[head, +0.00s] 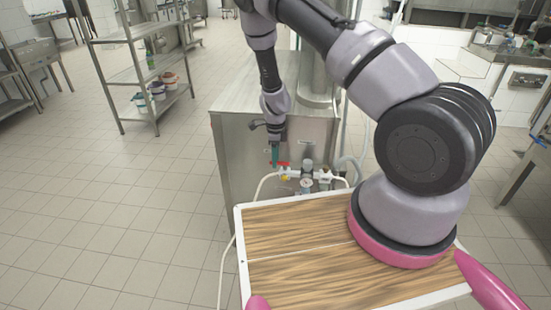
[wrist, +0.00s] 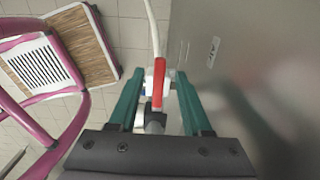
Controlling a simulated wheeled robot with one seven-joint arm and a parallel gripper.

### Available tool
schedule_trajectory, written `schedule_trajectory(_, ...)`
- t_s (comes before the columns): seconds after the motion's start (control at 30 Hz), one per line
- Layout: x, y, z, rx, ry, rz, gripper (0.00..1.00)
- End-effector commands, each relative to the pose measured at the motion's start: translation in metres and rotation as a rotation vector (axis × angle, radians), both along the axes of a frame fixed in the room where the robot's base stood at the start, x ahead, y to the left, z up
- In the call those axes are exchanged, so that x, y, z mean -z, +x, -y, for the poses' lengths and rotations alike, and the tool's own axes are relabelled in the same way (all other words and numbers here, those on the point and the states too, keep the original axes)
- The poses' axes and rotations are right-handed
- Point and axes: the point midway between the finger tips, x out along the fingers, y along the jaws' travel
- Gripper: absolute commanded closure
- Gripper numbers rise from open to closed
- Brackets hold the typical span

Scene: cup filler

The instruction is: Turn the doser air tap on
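The doser air tap has a red lever handle (head: 281,164) on a white fitting at the front of the steel cabinet. My gripper (head: 275,158) points down at the tap, with its teal fingers close to the lever in the head view. In the wrist view my gripper (wrist: 160,73) is open, one finger on each side of the red handle (wrist: 159,78). Gaps show between the handle and both fingers. The handle lies lengthwise between the fingers. The tap body under it is mostly hidden.
The steel cabinet (head: 232,150) stands close beside the gripper, at right in the wrist view (wrist: 250,60). A pressure gauge (head: 306,185) and pale hoses (head: 262,186) adjoin the tap. My wood-topped base is in front. Floor is free at left; a shelf rack (head: 130,77) stands farther back.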

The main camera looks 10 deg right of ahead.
Motion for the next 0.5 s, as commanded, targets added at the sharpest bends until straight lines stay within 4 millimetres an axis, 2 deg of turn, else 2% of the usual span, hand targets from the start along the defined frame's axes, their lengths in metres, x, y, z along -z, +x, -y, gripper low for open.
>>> schedule_trajectory(0.27,-0.004,0.000,0.000,-0.002,0.000,0.001,0.51)
schedule_trajectory(0.37,-0.016,0.001,-0.001,-0.003,0.000,0.002,0.51)
schedule_trajectory(0.5,-0.043,0.001,-0.001,-0.003,0.001,0.003,0.51)
